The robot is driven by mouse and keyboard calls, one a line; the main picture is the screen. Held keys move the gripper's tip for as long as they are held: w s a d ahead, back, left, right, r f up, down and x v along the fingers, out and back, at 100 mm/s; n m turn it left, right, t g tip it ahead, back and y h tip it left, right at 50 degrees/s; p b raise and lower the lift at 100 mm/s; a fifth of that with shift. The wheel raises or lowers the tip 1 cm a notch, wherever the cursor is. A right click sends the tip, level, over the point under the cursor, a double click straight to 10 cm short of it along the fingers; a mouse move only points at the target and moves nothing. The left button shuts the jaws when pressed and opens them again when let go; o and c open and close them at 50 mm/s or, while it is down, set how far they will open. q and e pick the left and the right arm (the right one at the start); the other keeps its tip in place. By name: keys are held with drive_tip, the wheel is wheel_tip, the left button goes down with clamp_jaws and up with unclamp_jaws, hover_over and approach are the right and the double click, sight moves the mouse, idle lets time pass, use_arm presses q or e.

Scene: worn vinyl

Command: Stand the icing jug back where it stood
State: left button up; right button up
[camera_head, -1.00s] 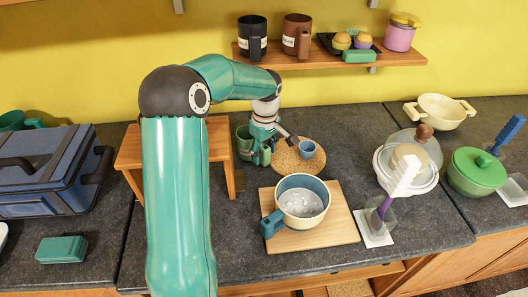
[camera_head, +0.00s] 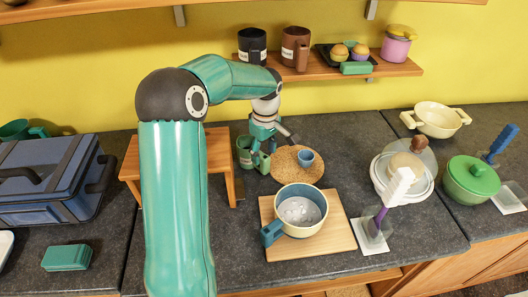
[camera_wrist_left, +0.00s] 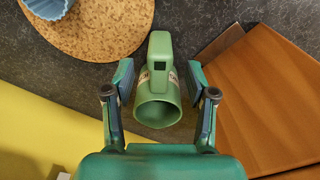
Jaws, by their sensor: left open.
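The pale green jug (camera_head: 244,152), which I take for the icing jug, stands upright on the dark counter between the wooden stand and the round cork mat. In the left wrist view the jug (camera_wrist_left: 158,113) shows its open rim, its handle and part of a label. My left gripper (camera_head: 266,143) is right by it; in the wrist view its fingers (camera_wrist_left: 160,80) are open, one on either side of the jug, with gaps showing. In the head view the gripper partly hides the jug. My right gripper is not in view.
The cork mat (camera_head: 283,168) holds a small blue cup (camera_head: 305,158). The wooden stand (camera_head: 215,151) is close on the left. In front, a blue pan (camera_head: 283,198) rests on a wooden board (camera_head: 338,237). A wall shelf (camera_head: 400,70) with mugs is above.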

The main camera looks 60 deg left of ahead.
use_arm(q)
drive_tip(key=shift+r, duration=0.45)
wheel_tip(320, 180, up, 12)
drive_tip(key=shift+d, duration=0.3)
idle(0.4)
drive_tip(key=shift+f, duration=0.15)
drive_tip(key=f, duration=1.2)
drive_tip(key=shift+a+f, duration=0.15)
drive_tip(key=shift+a, duration=0.15)
